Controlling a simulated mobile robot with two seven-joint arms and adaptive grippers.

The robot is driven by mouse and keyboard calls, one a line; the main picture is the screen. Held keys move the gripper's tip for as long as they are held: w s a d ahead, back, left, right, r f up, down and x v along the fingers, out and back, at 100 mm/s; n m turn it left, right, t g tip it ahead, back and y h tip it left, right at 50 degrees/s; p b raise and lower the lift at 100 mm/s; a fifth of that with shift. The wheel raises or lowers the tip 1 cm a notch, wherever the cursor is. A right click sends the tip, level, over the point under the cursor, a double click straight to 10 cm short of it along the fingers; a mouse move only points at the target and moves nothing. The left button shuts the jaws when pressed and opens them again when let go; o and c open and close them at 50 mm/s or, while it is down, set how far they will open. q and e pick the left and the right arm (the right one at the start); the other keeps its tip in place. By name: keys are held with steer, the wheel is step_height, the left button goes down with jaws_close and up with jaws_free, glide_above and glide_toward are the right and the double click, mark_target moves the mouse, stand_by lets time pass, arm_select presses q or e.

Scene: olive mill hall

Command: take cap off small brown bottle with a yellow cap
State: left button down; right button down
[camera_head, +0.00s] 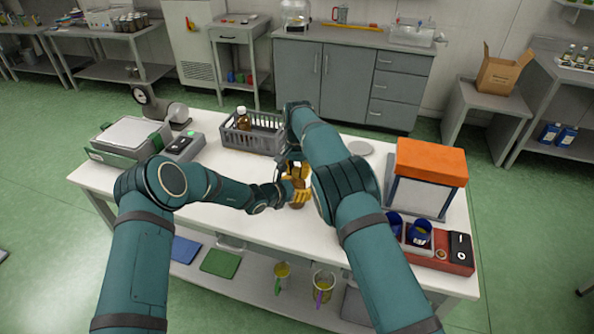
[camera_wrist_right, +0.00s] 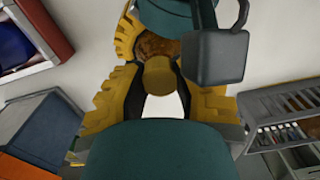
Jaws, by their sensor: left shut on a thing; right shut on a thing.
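The small brown bottle (camera_head: 297,205) shows as a dark brown patch just under the yellow fingers of my left gripper (camera_head: 295,189). That gripper is shut on it, above the front middle of the white table (camera_head: 235,195). In the right wrist view the bottle (camera_wrist_right: 158,47) shows brown between yellow fingers, with its dull yellow cap (camera_wrist_right: 157,78) toward the camera. My right gripper (camera_wrist_right: 160,103) is shut on the cap, its dark-padded yellow fingers either side. In the head view my right arm hides most of this gripper and the cap.
A grey crate (camera_head: 233,139) behind the grippers holds another brown bottle (camera_head: 243,122). At the left stand a green-grey device (camera_head: 130,137) and a small meter (camera_head: 180,146).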

steer(key=c, duration=0.8)
jaws_free()
step_height(320, 180, up, 4)
steer(key=shift+r, duration=0.15)
steer(key=shift+o, duration=0.5)
steer(key=shift+r, duration=0.2)
step_height(320, 180, up, 3)
steer(key=m, duration=0.3)
steer(key=shift+f, duration=3.85)
